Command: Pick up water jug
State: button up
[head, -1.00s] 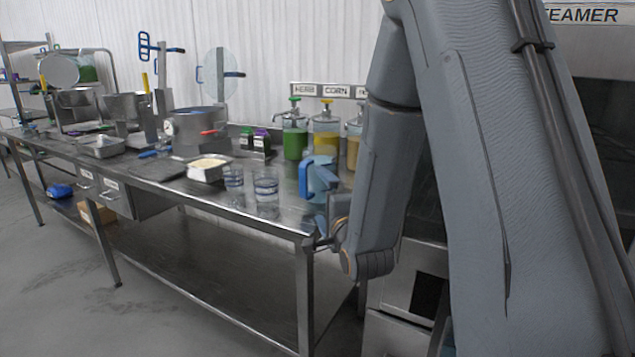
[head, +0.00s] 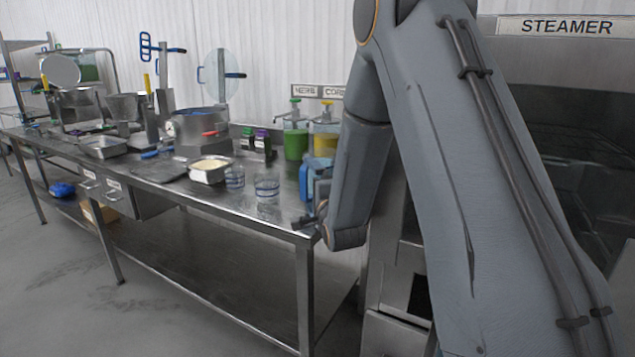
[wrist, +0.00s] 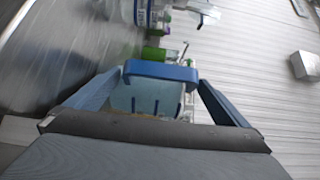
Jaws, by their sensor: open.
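The water jug (head: 305,182) has a blue handle and stands at the right end of the steel table in the head view, partly hidden behind my arm. In the wrist view its blue handle (wrist: 162,71) lies across the gap between my fingertips, with the clear body (wrist: 147,99) beyond and below it. My gripper (wrist: 160,80) is open, one blue finger on each side of the handle. I cannot tell whether either finger touches it. In the head view my gripper is mostly hidden beside the jug.
Green (head: 296,143) and yellow (head: 325,142) pump dispensers stand behind. The steamer (head: 560,90) is at right. The table's front edge is close to my gripper.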

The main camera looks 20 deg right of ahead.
jog(key=shift+c, duration=0.3)
jog(key=c, duration=1.8)
jog(key=shift+r, duration=0.15)
jog(key=shift+c, duration=0.2)
